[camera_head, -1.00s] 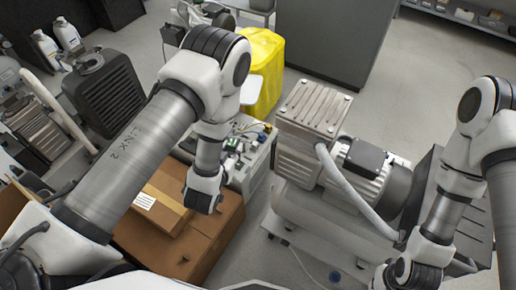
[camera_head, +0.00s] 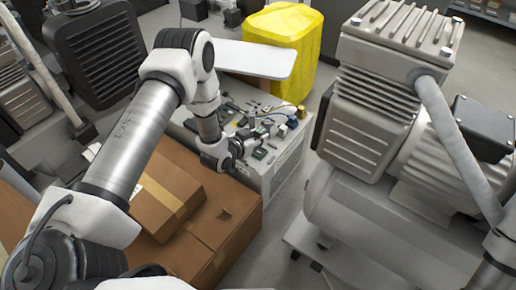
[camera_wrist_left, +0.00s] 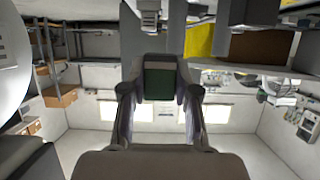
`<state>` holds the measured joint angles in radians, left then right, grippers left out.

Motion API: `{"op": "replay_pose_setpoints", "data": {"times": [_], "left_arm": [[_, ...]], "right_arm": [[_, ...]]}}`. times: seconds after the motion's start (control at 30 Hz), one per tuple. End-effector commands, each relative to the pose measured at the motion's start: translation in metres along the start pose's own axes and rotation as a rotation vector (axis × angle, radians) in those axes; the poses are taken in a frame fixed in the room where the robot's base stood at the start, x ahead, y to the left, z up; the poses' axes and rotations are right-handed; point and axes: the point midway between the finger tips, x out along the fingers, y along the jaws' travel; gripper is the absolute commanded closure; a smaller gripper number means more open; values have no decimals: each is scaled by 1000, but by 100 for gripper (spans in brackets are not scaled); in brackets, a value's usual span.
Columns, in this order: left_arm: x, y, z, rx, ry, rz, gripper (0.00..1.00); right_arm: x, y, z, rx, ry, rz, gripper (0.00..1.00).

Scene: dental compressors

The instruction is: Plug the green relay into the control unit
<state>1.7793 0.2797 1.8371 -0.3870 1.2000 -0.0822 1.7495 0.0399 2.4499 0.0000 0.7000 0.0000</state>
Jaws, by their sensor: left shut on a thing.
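The green relay (camera_wrist_left: 158,83) is a dark green block between the fingertips of my left gripper in the left wrist view. My left gripper (camera_head: 252,137) is shut on it, low over the control unit in the head view. The control unit (camera_head: 284,168) is a pale grey box with a vented side and small parts and wires on its top. The gripper covers some of that top. The head view is too small to tell whether the relay touches a socket. My right gripper is out of view; only part of its arm shows at the lower right.
Brown cardboard boxes (camera_head: 205,240) stand just left of the control unit. A yellow bin (camera_head: 290,35) with a white panel (camera_head: 250,58) in front stands behind it. A large grey compressor (camera_head: 375,110) stands close on the right. A strip of floor is free between.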

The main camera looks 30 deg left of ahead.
Motion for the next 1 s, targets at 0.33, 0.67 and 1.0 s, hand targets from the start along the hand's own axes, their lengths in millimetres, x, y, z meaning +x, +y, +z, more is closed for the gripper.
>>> {"op": "replay_pose_setpoints", "data": {"times": [0.33,0.67,1.0], "left_arm": [[12,0,26,0,0,1,100],[21,0,48,0,0,1,100],[21,0,48,0,0,1,100]], "right_arm": [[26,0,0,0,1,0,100],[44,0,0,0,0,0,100],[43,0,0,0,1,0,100]]}}
